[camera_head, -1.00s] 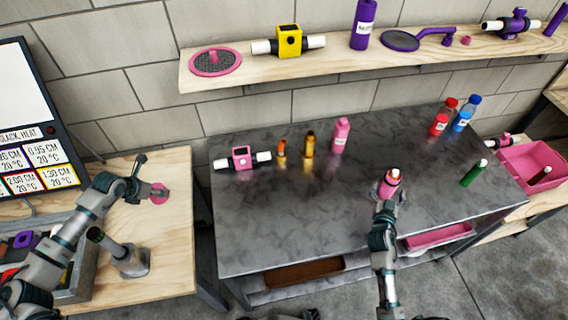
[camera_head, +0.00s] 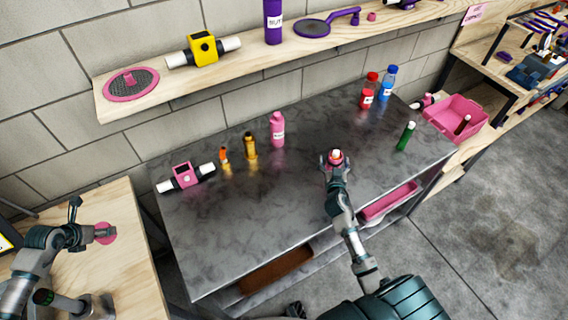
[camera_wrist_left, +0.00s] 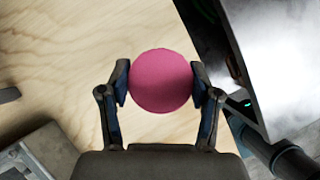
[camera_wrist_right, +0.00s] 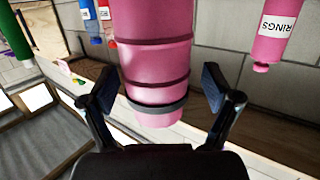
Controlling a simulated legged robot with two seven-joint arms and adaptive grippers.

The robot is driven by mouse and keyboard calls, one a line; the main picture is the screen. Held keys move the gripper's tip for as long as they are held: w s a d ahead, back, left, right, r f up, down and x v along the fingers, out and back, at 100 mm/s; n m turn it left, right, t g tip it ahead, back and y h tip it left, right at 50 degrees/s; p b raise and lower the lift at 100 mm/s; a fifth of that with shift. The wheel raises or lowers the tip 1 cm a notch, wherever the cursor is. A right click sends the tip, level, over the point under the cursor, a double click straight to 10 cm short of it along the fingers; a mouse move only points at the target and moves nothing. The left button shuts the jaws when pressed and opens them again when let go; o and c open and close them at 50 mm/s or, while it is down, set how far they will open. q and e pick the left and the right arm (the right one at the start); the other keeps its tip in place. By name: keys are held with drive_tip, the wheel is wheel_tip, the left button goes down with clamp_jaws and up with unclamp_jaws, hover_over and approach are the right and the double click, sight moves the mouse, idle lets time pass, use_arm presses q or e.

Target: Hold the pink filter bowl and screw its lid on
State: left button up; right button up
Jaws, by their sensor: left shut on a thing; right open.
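A round pink piece (camera_wrist_left: 160,80) is between the fingers of my left gripper (camera_wrist_left: 160,92), which is shut on it over the wooden bench; I cannot tell whether it is the bowl or the lid. In the head view the left gripper (camera_head: 104,233) and the pink piece are at the left. My right gripper (camera_wrist_right: 160,95) is open, with a pink ribbed cylinder (camera_wrist_right: 155,60) with dark rings between or just beyond its fingers. In the head view the right gripper (camera_head: 335,165) is over the dark table, with a pink, white-topped object (camera_head: 336,156) at its tips.
The dark table (camera_head: 240,230) holds a pink bottle (camera_head: 277,130), small orange and gold bottles, a pink-and-white fitting (camera_head: 185,177), and red, blue and green bottles. A shelf (camera_head: 240,55) runs behind it. A pink bin (camera_head: 455,118) stands at right. The table's front-left is clear.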

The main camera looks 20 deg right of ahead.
sight(336, 157)
use_arm(q)
drive_tip(key=shift+d, duration=0.2)
use_arm(e)
drive_tip(key=shift+d, duration=0.2)
drive_tip(key=c, duration=1.3)
drive_tip(key=shift+c, duration=0.2)
use_arm(q)
drive_tip(key=shift+r, duration=0.1)
use_arm(e)
drive_tip(key=shift+r, duration=0.1)
use_arm(q)
drive_tip(key=shift+r+p, duration=0.35)
use_arm(e)
drive_tip(key=shift+r, duration=1.65)
use_arm(q)
drive_tip(key=shift+f, duration=0.1)
use_arm(e)
drive_tip(key=s+d+r, duration=0.1)
drive_tip(key=s, duration=1.5)
drive_tip(key=shift+d+r, duration=0.25)
drive_tip(key=shift+d, duration=0.1)
drive_tip(key=o, duration=0.6)
drive_tip(key=shift+c, duration=0.2)
clamp_jaws()
